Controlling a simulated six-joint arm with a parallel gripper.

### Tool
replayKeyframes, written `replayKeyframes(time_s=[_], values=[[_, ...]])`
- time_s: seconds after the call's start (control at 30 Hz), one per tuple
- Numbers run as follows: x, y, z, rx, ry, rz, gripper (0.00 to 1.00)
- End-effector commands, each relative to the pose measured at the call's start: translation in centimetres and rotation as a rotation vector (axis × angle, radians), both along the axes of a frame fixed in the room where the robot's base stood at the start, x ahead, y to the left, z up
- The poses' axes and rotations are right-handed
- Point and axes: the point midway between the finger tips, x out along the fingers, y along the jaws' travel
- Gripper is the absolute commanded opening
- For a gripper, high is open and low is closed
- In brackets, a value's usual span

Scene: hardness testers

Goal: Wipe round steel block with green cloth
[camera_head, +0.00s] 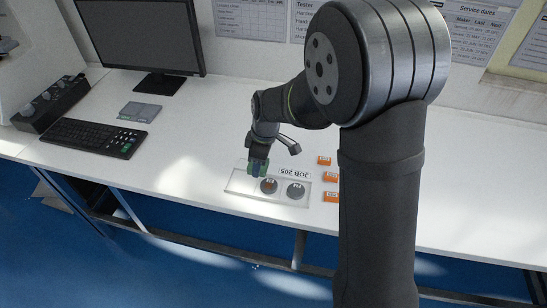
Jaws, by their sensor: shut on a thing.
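My gripper (259,171) points down over the left part of a pale flat tray (238,184) on the white table. It is shut on a green cloth (265,170), of which only small edges show around the fingers. Two round steel blocks lie in the tray. The left round block (269,187) has an orange-brown spot on top and is just below and right of my gripper. The right round block (296,191) is grey. Whether the cloth touches the tray or a block cannot be told. The tray's left part is partly hidden by my gripper.
Several small orange boxes (330,177) stand right of the tray, near my arm. A keyboard (93,137), a grey flat device (140,112), a monitor (140,36) and a black control box (50,104) are at the left. The table between keyboard and tray is clear.

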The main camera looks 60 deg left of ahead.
Motion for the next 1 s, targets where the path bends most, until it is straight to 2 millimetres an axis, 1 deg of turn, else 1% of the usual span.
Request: replayKeyframes(time_s=[0.17,0.77,0.87,0.9,0.93,1.0], values=[[0.0,0.0,-1.0,-0.002,0.001,0.0,0.29],[0.0,-0.1,-6.4,-0.002,0.001,-0.002,0.29],[0.0,-0.1,-7.9,-0.004,0.002,-0.001,0.29],[0.3,-0.3,-7.9,-0.002,0.0,-0.003,0.26],[0.6,-0.4,-7.5,0.0,0.0,-0.003,0.26],[1.0,-1.0,-7.8,-0.003,0.001,-0.005,0.25]])
